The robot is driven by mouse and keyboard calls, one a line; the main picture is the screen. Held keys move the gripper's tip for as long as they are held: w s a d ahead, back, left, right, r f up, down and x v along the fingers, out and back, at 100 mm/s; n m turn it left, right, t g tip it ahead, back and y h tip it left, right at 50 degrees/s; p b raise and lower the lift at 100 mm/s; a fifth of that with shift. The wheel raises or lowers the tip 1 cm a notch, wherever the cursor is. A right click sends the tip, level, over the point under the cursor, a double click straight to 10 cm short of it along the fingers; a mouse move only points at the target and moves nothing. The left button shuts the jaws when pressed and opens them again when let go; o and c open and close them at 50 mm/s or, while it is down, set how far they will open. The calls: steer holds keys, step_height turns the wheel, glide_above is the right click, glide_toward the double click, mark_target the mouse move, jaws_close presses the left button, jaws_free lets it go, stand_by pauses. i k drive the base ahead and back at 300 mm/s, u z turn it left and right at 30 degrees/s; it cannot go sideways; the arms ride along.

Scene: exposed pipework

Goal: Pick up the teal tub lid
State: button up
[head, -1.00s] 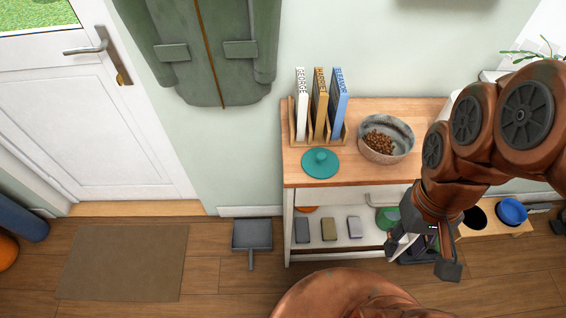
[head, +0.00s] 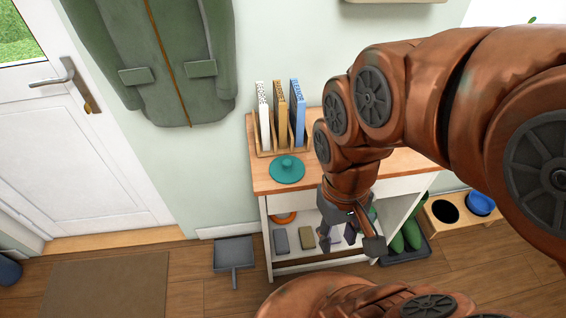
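The teal tub lid (head: 287,170) lies flat on the wooden top of the shelf unit (head: 262,184), near its front left corner, with its round knob facing up. My gripper (head: 349,250) hangs in front of the unit, to the right of the lid and lower in the picture, at about the height of the lower shelf. It is apart from the lid. Its fingers look spread, with nothing seen held between them. My arm hides the right part of the top, and the bowl there is out of sight.
A wooden rack (head: 262,147) with three upright books stands just behind the lid. The lower shelf holds small blocks (head: 281,241) and an orange item (head: 283,217). A dustpan (head: 234,254) lies on the floor at left. Boots (head: 411,236) and a bowl stand (head: 452,215) are at right.

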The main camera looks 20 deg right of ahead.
mark_target(285, 169)
steer(key=z, duration=2.1)
steer(key=k, duration=1.6)
steer(key=u, duration=1.8)
steer(key=i, duration=1.05)
steer(key=u, duration=0.05)
